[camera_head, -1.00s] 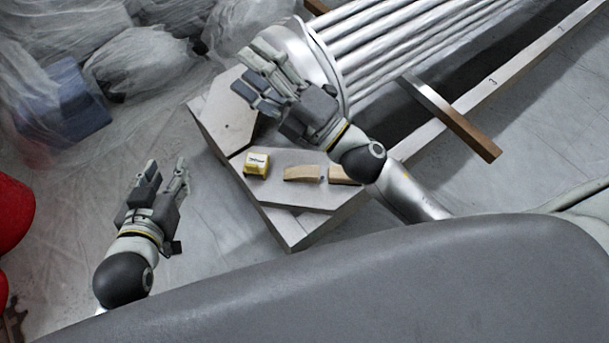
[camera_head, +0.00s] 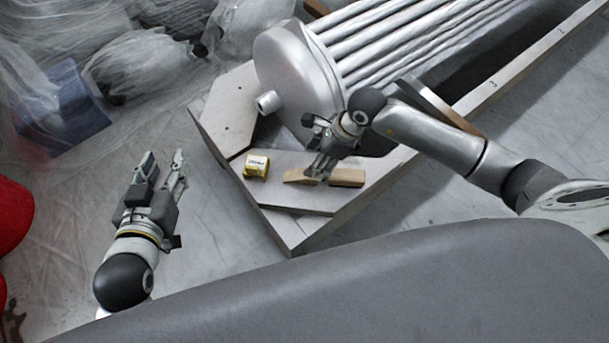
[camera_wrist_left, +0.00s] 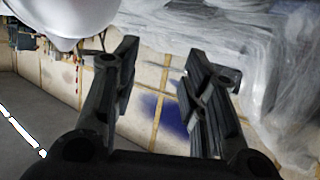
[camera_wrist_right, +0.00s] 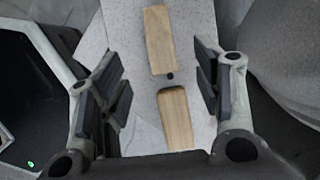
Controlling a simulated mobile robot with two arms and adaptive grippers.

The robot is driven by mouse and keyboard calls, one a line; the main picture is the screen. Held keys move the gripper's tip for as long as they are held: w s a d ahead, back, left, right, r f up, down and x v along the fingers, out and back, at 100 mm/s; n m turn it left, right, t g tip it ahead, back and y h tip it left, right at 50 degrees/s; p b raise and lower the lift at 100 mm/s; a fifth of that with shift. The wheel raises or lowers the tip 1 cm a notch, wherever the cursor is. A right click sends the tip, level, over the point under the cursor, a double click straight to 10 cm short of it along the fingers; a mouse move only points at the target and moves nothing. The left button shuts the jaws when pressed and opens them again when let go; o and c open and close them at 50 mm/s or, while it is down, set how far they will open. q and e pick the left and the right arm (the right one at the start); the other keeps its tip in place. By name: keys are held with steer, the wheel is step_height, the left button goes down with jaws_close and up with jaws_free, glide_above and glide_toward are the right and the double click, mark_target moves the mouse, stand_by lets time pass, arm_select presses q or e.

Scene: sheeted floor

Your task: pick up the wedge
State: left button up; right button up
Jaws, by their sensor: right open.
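A light wooden wedge (camera_head: 300,177), tapering to the left, lies on the grey board in the head view. A straighter wooden block (camera_head: 347,178) lies just right of it. My right gripper (camera_head: 318,172) is over the wedge's right end and partly hides it. In the right wrist view its fingers (camera_wrist_right: 162,80) are open. Two wooden pieces lie in line between and beyond them, a far one (camera_wrist_right: 160,38) and a near one (camera_wrist_right: 175,118); I cannot tell which is the wedge. My left gripper (camera_head: 163,162) is open and empty, well left of the board.
A small yellow box (camera_head: 256,166) stands left of the wedge on the board (camera_head: 305,203). A silver ribbed cylinder (camera_head: 390,40) lies behind. A bar (camera_head: 445,105) lies right of my right gripper. Plastic sheeting (camera_head: 150,60) covers the back left.

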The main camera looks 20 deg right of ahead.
mark_target(301, 176)
steer(key=b+x, duration=0.1)
steer(key=x, duration=0.2)
steer(key=shift+a+f, duration=0.2)
steer(key=shift+f, duration=0.15)
steer(key=shift+a+f, duration=0.2)
steer(key=shift+f, duration=0.35)
steer(key=b+x, duration=0.2)
steer(key=x, duration=0.2)
steer(key=shift+w+d+f, duration=0.1)
steer(key=shift+d+f, duration=0.05)
steer(key=shift+f, duration=0.15)
arm_select(q)
step_height(301, 176, up, 15)
steer(key=d+t+h, duration=0.2)
steer(key=t+h, duration=0.1)
steer(key=t, duration=0.6)
steer(key=shift+w+d, duration=0.1)
arm_select(e)
steer(key=shift+c, duration=0.4)
steer(key=c, duration=1)
arm_select(q)
steer(key=shift+f, duration=0.1)
arm_select(e)
steer(key=shift+c, duration=0.2)
